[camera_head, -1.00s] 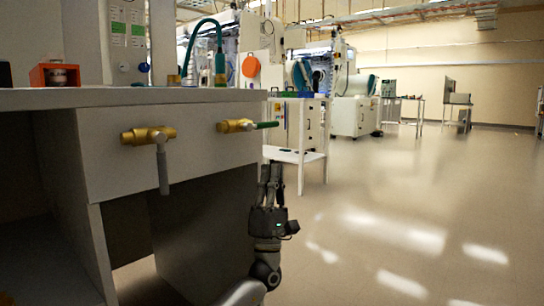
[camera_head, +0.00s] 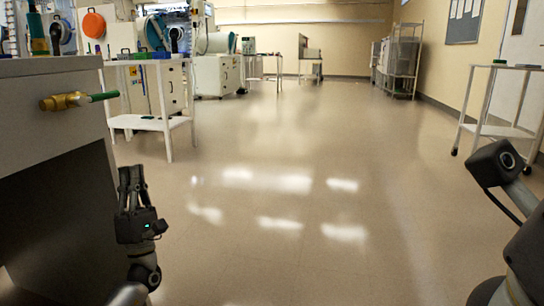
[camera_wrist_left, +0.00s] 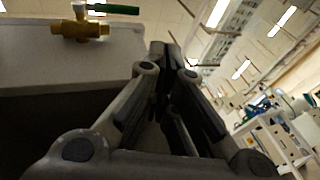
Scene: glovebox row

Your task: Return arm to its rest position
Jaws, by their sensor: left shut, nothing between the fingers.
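My left gripper (camera_head: 131,180) points upward in the lower left of the head view, in front of the bench's dark side. Its fingers are together with nothing between them. In the left wrist view its fingers (camera_wrist_left: 168,55) meet at the tips and fill the middle. It is apart from the bench (camera_head: 50,115) and below the brass valve with a green handle (camera_head: 78,100). The valve also shows at the upper left of the left wrist view (camera_wrist_left: 82,28). Part of my right arm shows at the right edge of the head view; its gripper is not visible.
A white trolley (camera_head: 160,124) stands beyond the bench, with white glovebox equipment (camera_head: 216,75) behind it. Another white wheeled table (camera_head: 497,130) stands at the right. A wire rack (camera_head: 402,60) is near the far wall. The floor (camera_head: 290,200) between is clear.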

